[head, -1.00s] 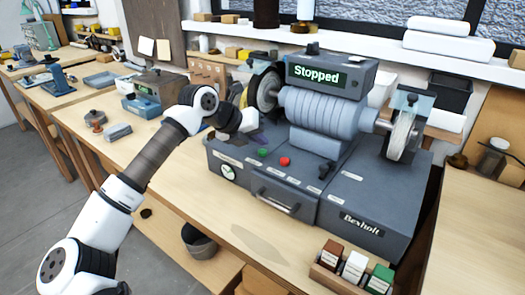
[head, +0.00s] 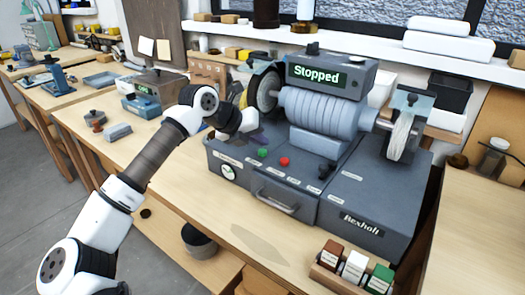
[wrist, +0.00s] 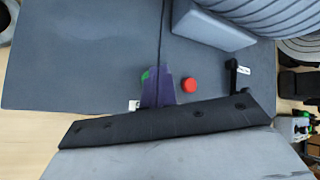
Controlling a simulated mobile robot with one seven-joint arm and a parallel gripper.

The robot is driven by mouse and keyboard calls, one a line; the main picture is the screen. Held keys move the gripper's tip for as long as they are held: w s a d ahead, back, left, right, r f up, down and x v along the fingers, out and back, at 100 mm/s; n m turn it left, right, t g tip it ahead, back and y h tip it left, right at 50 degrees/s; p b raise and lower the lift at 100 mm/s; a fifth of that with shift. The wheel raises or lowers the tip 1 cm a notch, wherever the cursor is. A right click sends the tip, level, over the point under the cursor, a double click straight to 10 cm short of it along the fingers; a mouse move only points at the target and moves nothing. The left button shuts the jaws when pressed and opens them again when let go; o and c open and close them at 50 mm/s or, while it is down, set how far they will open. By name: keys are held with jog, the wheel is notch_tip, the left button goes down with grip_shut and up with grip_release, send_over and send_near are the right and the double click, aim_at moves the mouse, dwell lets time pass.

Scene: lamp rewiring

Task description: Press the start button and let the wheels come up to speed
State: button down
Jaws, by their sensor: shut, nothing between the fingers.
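The grey bench grinder (head: 370,200) stands on the bench, its display (head: 316,76) reading "Stopped". A green button (head: 262,152) and a red button (head: 284,161) sit on its front top face. The left wheel (head: 267,91) and right wheel (head: 403,134) are at its two ends. My gripper (head: 250,138) is shut and empty, low over the machine's left top, just behind the green button. In the wrist view my gripper (wrist: 158,88) partly covers the green button (wrist: 146,75); the red button (wrist: 190,85) is clear beside it. Contact cannot be told.
A drawer handle (head: 276,203) juts from the machine's front. A small rack of red, white and green boxes (head: 352,267) stands at the bench's front edge. Small tools lie on the bench to the left. The bench (head: 215,205) in front of the machine is mostly clear.

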aim_at(259, 152)
jog(key=shift+f, duration=0.15)
jog(key=shift+f+b, duration=0.3)
jog(key=shift+b, duration=0.25)
jog(key=shift+f+b, duration=0.5)
dwell(0.4)
jog(key=shift+r, duration=0.1)
jog(key=shift+r+p, duration=0.4)
jog(key=shift+r, duration=0.4)
jog(key=shift+r+p, duration=1.3)
jog(key=shift+r, duration=1.3)
jog(key=shift+f, duration=0.1)
